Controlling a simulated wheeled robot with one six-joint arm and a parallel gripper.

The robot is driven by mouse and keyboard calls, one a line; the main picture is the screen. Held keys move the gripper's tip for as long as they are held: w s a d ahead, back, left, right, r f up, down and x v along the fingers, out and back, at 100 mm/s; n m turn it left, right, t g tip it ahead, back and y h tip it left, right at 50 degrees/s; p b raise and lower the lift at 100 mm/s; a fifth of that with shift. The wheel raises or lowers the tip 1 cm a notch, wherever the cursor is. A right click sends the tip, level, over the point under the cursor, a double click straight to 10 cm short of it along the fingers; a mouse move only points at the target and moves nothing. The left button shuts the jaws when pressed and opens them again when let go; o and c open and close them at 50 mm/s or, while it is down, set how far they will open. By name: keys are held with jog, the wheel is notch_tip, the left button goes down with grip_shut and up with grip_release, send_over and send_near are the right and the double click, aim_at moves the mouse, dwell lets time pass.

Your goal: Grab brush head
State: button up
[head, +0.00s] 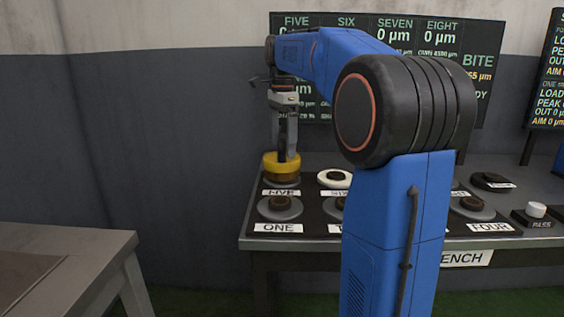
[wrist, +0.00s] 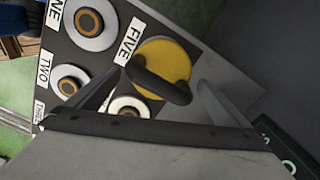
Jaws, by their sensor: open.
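A round yellow disc with a dark arched handle, which looks like the brush head (head: 271,166), sits on the station labelled FIVE at the back left of the bench. In the wrist view the brush head (wrist: 172,53) lies ahead of my gripper, with its dark handle between the two fingers. My gripper (head: 287,151) points down over it in the head view. In the wrist view my gripper (wrist: 161,82) is open, one finger on each side of the handle. I cannot tell whether either finger touches it.
A white ring-shaped piece (head: 323,178) stands just right of FIVE. A round station (head: 280,208) labelled ONE is in front. A white button (head: 536,209) marked PASS is at the right. Dark display boards (head: 455,75) stand behind the bench. A grey table (head: 90,240) is at the left.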

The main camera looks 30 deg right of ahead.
aim_at(282, 159)
jog(key=shift+f, duration=3.05)
jog(key=shift+c, duration=0.3)
